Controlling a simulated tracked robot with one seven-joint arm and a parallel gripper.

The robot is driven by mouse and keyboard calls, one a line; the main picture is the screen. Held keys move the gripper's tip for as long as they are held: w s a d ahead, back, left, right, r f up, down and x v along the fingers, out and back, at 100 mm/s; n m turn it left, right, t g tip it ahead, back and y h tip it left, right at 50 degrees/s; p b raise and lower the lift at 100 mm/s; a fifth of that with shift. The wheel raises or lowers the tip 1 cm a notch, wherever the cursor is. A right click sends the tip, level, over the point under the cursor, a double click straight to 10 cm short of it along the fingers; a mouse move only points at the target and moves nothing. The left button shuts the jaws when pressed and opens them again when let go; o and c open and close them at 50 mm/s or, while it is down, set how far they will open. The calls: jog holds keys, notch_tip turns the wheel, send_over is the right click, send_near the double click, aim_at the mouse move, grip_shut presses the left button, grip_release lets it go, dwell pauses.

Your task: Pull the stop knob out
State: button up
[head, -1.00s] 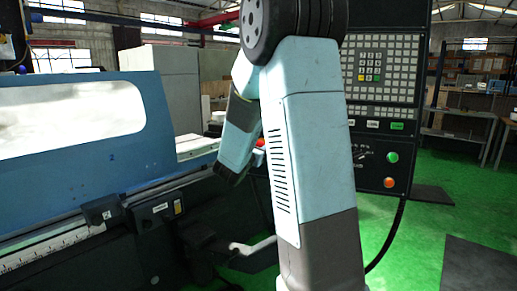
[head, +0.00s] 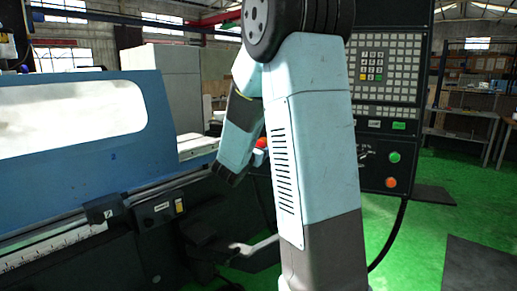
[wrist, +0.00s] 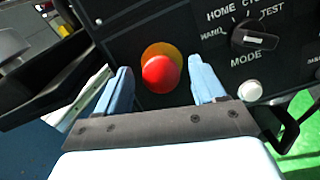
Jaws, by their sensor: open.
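The stop knob (wrist: 161,73) is a round red mushroom button on a yellow collar, set in a black control panel. In the wrist view it sits between and just beyond the fingertips of my gripper (wrist: 160,78). The two light blue fingers are apart, one on each side of the knob, with visible gaps; no contact shows. In the head view a small part of the red knob (head: 261,143) shows beside my arm, which hides most of that panel area. The fingertips are hidden in the head view.
The black mode dial (wrist: 254,38) and a white button (wrist: 250,91) lie right of the knob. The control panel (head: 411,143) stands behind my arm, with green and orange buttons. The blue grinder cover (head: 80,150) fills the left. Green floor is open at right.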

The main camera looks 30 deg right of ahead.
jog(key=v, duration=1.3)
jog(key=shift+s+a, duration=0.25)
jog(key=shift+s, duration=0.05)
jog(key=s+d+m+g+y, duration=0.2)
jog(key=s+m+g, duration=0.2)
jog(key=s+m, duration=0.35)
jog(key=s+d+m+g+y, duration=0.2)
jog(key=s+m+g, duration=0.35)
jog(key=s, duration=0.35)
jog(key=s+a+r+m+t+y, duration=0.1)
jog(key=s+a+m+t+y, duration=0.1)
jog(key=a+m+y, duration=0.3)
jog(key=s+a+r+m+t+y, duration=0.1)
jog(key=s+a+m+y, duration=0.4)
jog(key=a, duration=0.2)
jog(key=shift+s+a+t, duration=0.3)
jog(key=shift+a+t, duration=0.05)
jog(key=shift+a, duration=0.05)
jog(key=shift+f, duration=0.1)
jog(key=shift+c, duration=0.4)
